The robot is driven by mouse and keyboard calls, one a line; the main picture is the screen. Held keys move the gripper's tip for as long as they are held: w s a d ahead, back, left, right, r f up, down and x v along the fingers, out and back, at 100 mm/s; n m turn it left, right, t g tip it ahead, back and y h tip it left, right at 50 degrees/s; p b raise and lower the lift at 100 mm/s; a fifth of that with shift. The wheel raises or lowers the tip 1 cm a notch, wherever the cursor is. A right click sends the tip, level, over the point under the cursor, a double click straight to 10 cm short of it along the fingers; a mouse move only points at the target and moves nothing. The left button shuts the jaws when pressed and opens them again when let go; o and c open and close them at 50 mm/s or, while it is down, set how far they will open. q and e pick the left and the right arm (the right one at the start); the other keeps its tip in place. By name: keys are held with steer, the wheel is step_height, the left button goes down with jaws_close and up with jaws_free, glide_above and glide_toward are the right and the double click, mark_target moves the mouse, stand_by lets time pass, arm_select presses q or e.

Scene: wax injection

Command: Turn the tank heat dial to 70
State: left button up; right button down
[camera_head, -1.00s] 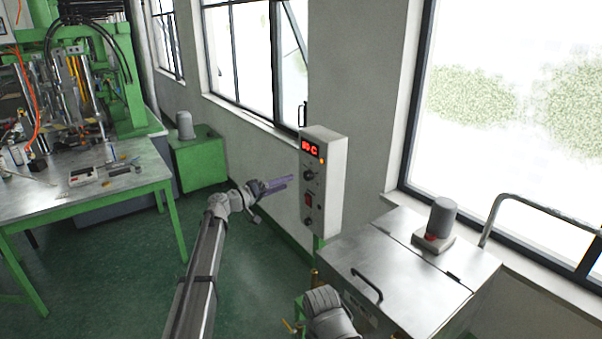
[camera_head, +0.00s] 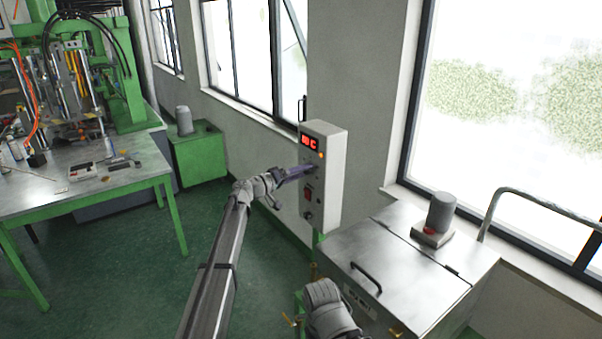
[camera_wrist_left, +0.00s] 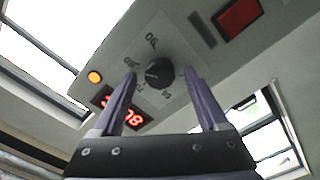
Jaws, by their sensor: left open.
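The heat dial (camera_wrist_left: 159,73) is a round black knob on a light plate with printed numbers, on the front of a white control box (camera_head: 333,178). In the left wrist view it sits between the two purple fingers of my left gripper (camera_wrist_left: 161,75), which is open. I cannot tell if either finger touches it. In the head view my left gripper (camera_head: 300,172) reaches the box front and largely hides the dial. A red display (camera_head: 309,142) is lit above; it also shows in the wrist view (camera_wrist_left: 133,118), digits hard to read. My right gripper is not in view.
A red switch (camera_head: 308,194) and a lower knob (camera_head: 308,215) sit below the dial. An orange lamp (camera_wrist_left: 95,77) is beside the display. A metal tank (camera_head: 400,270) stands right of the box. A green-framed table (camera_head: 120,183) is at left; floor between is clear.

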arm_select(q)
jaws_close()
stand_by(0.4)
steer(key=shift+n, duration=0.4)
steer(key=n, duration=1)
steer(key=shift+n, duration=0.4)
stand_by(0.4)
jaws_free()
